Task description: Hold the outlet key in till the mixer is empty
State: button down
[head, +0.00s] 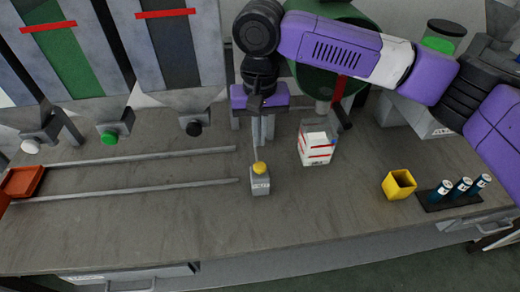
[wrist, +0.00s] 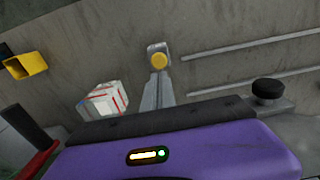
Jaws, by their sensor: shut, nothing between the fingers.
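The outlet key looks to be the yellow round button (head: 259,168) on a small grey labelled box on the bench; it also shows in the wrist view (wrist: 159,61). My gripper (head: 257,157) is shut and empty, pointing down at the button from its far side. In the wrist view its closed fingertips (wrist: 158,75) meet the button's edge; I cannot tell whether the button is pressed in. The mixer looks to be the green drum (head: 312,82), partly hidden behind my arm. Its inside is not visible. A white carton with red stripes (head: 316,150) stands below its spout.
Two rails (head: 150,189) run left to an orange tray (head: 22,182). Hoppers with white, green and black knobs (head: 194,129) stand behind. A yellow open cup (head: 398,185) and a rack of blue-and-white tubes (head: 450,200) stand at right. The bench front is clear.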

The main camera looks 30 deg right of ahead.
jog(key=shift+r, duration=2.15)
